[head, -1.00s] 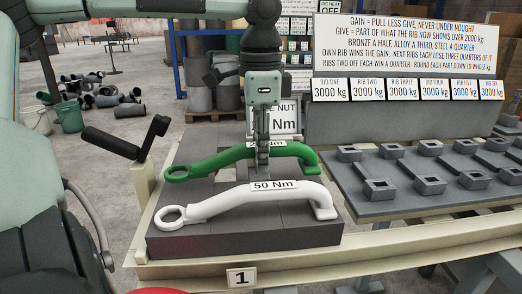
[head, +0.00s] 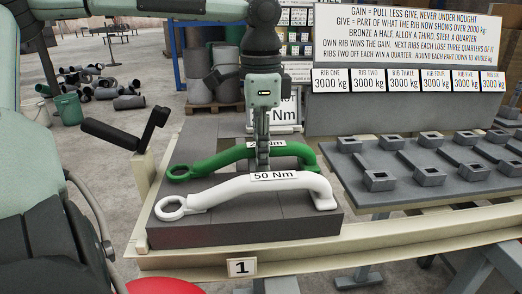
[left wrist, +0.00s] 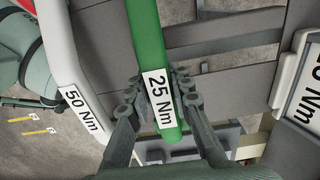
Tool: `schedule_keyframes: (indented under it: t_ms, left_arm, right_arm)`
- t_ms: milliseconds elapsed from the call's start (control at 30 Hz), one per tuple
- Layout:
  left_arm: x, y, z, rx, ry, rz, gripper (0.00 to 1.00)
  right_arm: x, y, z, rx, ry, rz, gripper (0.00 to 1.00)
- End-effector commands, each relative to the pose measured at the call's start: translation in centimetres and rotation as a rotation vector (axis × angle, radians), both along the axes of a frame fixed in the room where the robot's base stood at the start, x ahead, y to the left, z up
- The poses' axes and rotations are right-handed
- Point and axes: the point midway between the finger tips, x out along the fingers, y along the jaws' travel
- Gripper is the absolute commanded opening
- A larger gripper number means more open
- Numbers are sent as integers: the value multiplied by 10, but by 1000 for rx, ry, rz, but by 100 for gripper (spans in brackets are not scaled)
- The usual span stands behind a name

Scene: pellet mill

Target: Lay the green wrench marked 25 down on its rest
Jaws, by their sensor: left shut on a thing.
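The green wrench (head: 212,160), labelled 25 Nm in the left wrist view (left wrist: 160,100), lies lengthwise over the dark grey block (head: 245,230), behind the white wrench. My left gripper (head: 263,165) comes down from above and is shut on its handle at the label; its fingers show on both sides of the handle in the left wrist view (left wrist: 158,90). The wrench's ring and bent foot look very near the block's top; I cannot tell whether they touch it. The white 50 Nm wrench (head: 240,187) rests on the front of the block. My right gripper is not in view.
A black crank handle (head: 125,135) stands left of the block. A placard (head: 286,112) stands just behind the gripper. A plate marked 1 (head: 242,267) is on the front beam.

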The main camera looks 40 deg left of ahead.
Motion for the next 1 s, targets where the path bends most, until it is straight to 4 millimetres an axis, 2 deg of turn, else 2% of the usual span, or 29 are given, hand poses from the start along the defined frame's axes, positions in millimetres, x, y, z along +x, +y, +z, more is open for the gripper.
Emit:
schedule_keyframes:
  t_ms: [667, 700, 900, 1000]
  left_arm:
    - [0, 0, -5, 1, -2, -1, 0]
    - [0, 0, -5, 1, -2, -1, 21]
    - [0, 0, -5, 1, -2, -1, 45]
    - [0, 0, -5, 1, -2, -1, 45]
  right_arm:
    - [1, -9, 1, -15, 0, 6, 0]
    - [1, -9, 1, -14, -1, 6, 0]
    - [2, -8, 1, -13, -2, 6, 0]
    - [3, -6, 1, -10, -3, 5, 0]
